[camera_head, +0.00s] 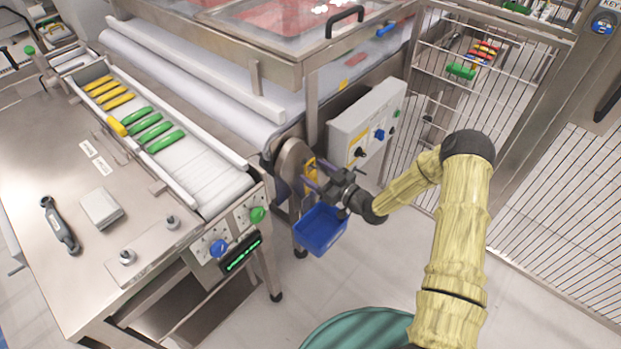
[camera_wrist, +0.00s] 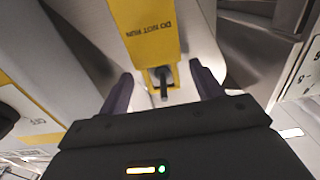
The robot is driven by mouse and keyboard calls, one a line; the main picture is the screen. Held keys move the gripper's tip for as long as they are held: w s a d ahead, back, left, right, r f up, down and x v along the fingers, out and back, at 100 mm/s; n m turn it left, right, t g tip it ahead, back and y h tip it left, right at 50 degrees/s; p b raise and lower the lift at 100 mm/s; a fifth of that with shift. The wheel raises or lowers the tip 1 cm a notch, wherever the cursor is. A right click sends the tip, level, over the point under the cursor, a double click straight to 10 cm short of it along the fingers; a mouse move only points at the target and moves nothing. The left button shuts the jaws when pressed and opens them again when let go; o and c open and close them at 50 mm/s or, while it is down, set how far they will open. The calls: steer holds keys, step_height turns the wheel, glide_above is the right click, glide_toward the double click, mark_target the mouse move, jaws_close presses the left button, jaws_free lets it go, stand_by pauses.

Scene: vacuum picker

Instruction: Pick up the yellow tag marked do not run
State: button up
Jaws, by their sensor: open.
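The yellow tag (camera_wrist: 148,30) with the words "DO NOT RUN" hangs straight ahead of my gripper in the wrist view. Its lower end has a cut-out with a dark peg or hook showing in it. In the head view the tag (camera_head: 310,172) is a small yellow patch beside the conveyor's end housing, partly hidden by my gripper. My gripper (camera_head: 312,178) is open, and it also shows in the wrist view (camera_wrist: 163,82). Its two dark fingers stand apart, one on each side of the tag's lower end. I see nothing held between them.
A blue bin (camera_head: 320,230) hangs just below my gripper. A grey control box (camera_head: 366,125) is close to the right, and a wire fence (camera_head: 550,180) stands farther right. The steel table (camera_head: 50,190) and small conveyor (camera_head: 195,165) are left.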

steer(key=c, duration=1.1)
steer(key=shift+o, duration=0.2)
steer(key=shift+r, duration=0.1)
steer(key=shift+r, duration=0.25)
steer(key=b+v, duration=0.1)
steer(key=v, duration=1.7)
steer(key=shift+r, duration=0.35)
